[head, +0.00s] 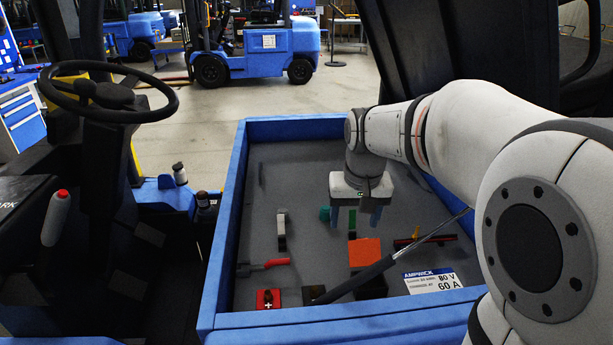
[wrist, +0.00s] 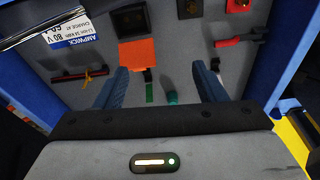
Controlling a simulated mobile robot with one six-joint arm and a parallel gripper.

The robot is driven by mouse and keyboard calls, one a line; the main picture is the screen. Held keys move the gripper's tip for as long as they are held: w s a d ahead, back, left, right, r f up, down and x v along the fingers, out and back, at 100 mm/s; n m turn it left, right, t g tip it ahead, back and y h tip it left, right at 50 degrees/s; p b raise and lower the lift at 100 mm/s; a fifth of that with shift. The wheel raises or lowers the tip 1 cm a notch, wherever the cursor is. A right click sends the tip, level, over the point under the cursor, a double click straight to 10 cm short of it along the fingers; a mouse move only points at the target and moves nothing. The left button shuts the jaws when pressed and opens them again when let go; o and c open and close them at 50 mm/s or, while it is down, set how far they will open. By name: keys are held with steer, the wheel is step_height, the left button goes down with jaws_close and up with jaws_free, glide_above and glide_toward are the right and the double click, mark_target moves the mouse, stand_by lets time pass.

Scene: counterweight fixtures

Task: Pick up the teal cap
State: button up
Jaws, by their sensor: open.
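The teal cap (head: 324,213) lies on the grey floor of the blue-walled bay. In the head view it shows just left of my gripper's left finger. My gripper (head: 355,222) is open and empty, pointing down above the bay floor. In the wrist view the teal cap (wrist: 172,98) shows between the two blue fingers, nearer the right one, and my gripper (wrist: 160,68) does not touch it. The cap's lower end is partly hidden by the gripper body there.
A green strip (head: 352,222) lies beside the cap, with an orange block (head: 365,252) close by. A grey piece (head: 281,231), a red-handled tool (head: 265,265) and a red box (head: 268,299) lie to the left. A dark strut (head: 370,275) crosses the bay. Blue walls (head: 228,225) surround it.

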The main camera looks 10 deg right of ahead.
steer(key=w, duration=0.9)
steer(key=m+g+p, duration=0.2)
steer(key=p, duration=0.1)
glide_above(326, 208)
step_height(326, 208, down, 15)
steer(key=shift+d+r, duration=0.1)
step_height(326, 208, down, 8)
steer(key=shift+r+p, duration=0.2)
steer(key=shift+p, duration=1)
steer(key=shift+c, duration=0.3)
steer(key=c, duration=0.7)
step_height(326, 208, up, 10)
steer(key=shift+r+b, duration=0.1)
steer(key=shift+b, duration=0.85)
